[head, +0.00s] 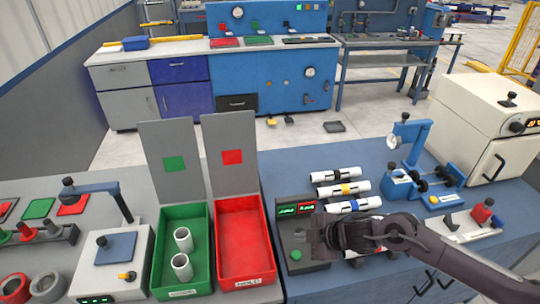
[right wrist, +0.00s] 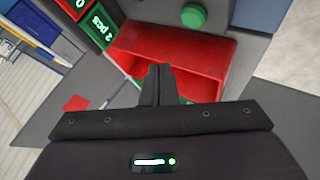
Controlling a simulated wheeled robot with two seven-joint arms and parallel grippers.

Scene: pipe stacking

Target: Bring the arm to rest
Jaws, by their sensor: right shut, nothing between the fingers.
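My right arm comes in from the right in the head view. Its gripper (head: 316,243) hovers by the small dark device with the lit display, right of the red bin (head: 246,290). In the right wrist view its fingers (right wrist: 157,84) are shut with nothing between them. Two white pipes (head: 183,240) (head: 181,267) stand upright in the green bin (head: 160,270). The red bin looks empty. White pipes with black, yellow and blue bands (head: 330,175) lie in a row behind my right gripper; another is partly hidden under my arm. My left gripper is not in view.
The display device (head: 296,207) has a green button and stands close to my gripper. A blue gauge stand (head: 415,145) and a white oven-like box (head: 485,125) stand at the right. A white scale-like box (head: 110,262) stands left of the green bin.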

